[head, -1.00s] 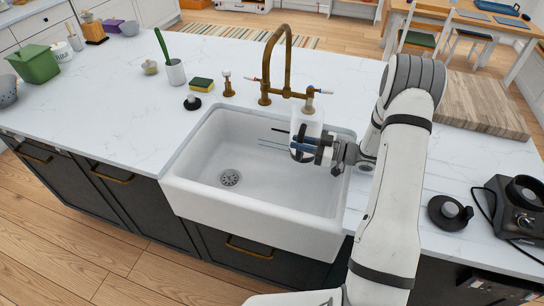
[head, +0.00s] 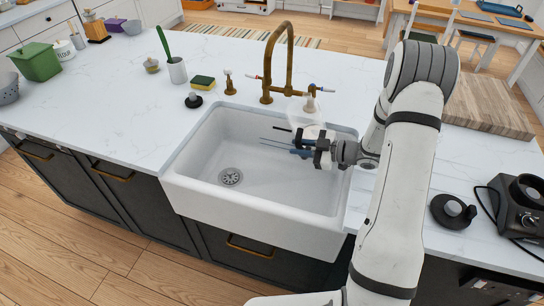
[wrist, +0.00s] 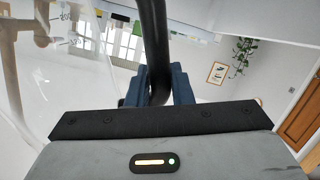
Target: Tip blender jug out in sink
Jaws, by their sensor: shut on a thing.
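The blender jug (head: 306,119) is clear with a dark handle, and it hangs over the right part of the white sink (head: 262,222). My gripper (head: 302,148) is shut on the jug's black handle, which also shows between the blue fingers in the wrist view (wrist: 153,45). The jug's clear wall with its printed marks (wrist: 70,30) fills the left of the wrist view. In the head view the jug looks strongly tilted, with its body toward the tap side. Its contents and rim cannot be made out. The drain (head: 230,177) is bare.
A brass tap (head: 282,60) stands behind the sink. A sponge (head: 203,82), a cup with a green brush (head: 177,70) and a black stopper (head: 193,100) sit left of it. The blender base (head: 518,210) and a black lid (head: 453,211) are at right.

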